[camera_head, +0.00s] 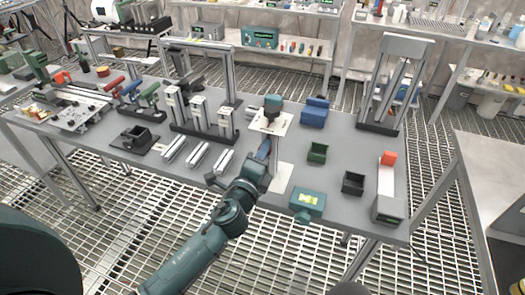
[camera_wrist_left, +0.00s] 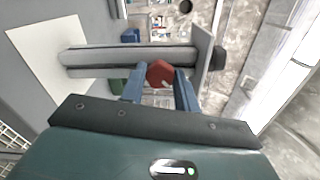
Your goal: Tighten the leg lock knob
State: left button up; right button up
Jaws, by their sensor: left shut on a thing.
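The red leg lock knob (camera_wrist_left: 160,73) sits between my blue left fingertips (camera_wrist_left: 160,88) in the left wrist view. My left gripper is shut on it. The knob is on a grey leg (camera_wrist_left: 110,57) that runs across the wrist picture, with a pale plate (camera_wrist_left: 203,48) at its right end. In the head view my left gripper (camera_head: 264,150) is just below a pale square plate (camera_head: 258,124) with a teal-topped part (camera_head: 272,102) on it. The knob is hidden there. My right gripper is not in view.
The grey workbench (camera_head: 340,208) holds a white sheet (camera_head: 280,178), a green bin (camera_head: 317,152), a black bin (camera_head: 353,183), a teal box (camera_head: 307,203) and a blue block (camera_head: 314,112). Metal stands (camera_head: 198,118) crowd the left. An upright frame (camera_head: 393,85) stands at the back right.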

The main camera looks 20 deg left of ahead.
pick_arm(q)
jog(key=shift+m+p, duration=1.2)
jog(key=shift+m, duration=2.6)
jog(key=o, duration=1)
